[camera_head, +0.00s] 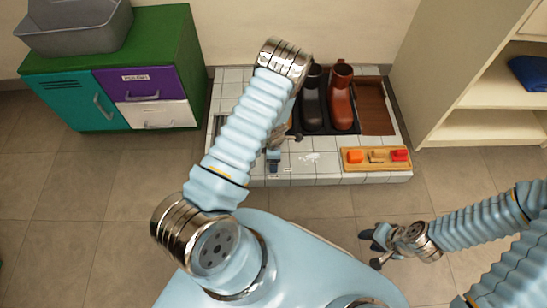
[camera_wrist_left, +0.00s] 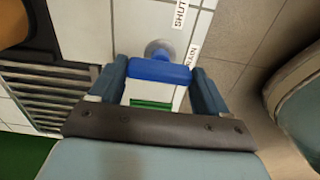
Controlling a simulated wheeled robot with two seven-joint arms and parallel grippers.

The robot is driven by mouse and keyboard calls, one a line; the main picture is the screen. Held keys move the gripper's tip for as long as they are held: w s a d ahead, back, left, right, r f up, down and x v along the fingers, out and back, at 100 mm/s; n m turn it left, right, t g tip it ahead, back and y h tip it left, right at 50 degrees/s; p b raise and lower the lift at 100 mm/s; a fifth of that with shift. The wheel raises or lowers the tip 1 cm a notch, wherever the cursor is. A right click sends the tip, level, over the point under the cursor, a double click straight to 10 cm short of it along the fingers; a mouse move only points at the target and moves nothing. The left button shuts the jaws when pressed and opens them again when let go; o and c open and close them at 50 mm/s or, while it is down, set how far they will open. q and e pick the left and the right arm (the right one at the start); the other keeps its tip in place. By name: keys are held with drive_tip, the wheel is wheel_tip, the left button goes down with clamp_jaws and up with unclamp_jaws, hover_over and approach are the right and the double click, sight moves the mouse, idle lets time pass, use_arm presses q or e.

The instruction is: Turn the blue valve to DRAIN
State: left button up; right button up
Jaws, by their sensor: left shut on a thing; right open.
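The blue valve (camera_wrist_left: 162,71) shows in the left wrist view as a bar handle on a round grey base on white tiles. A SHUT label (camera_wrist_left: 180,13) is above it, and a partly hidden label ending in "AIN" (camera_wrist_left: 192,55) is by the bar's right end. My left gripper (camera_wrist_left: 162,76) is shut on the handle, one finger at each end. In the head view my left gripper (camera_head: 274,154) is low at the tiled platform's front left, and the valve cannot be made out there. My right gripper (camera_head: 374,247) is open and empty over the floor.
The tiled platform (camera_head: 232,76) carries a black boot (camera_head: 312,100), a brown boot (camera_head: 341,100) and a wooden tray (camera_head: 350,165) of small coloured items. A metal grate (camera_wrist_left: 45,95) lies beside the valve. A cabinet (camera_head: 130,85) stands left, shelves (camera_head: 480,125) right.

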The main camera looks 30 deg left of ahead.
use_arm(q)
drive_tip(key=shift+n, duration=0.3)
drive_tip(key=o, duration=1)
wheel_tip(320, 180, up, 14)
drive_tip(key=p, duration=0.3)
drive_tip(key=shift+f, duration=0.1)
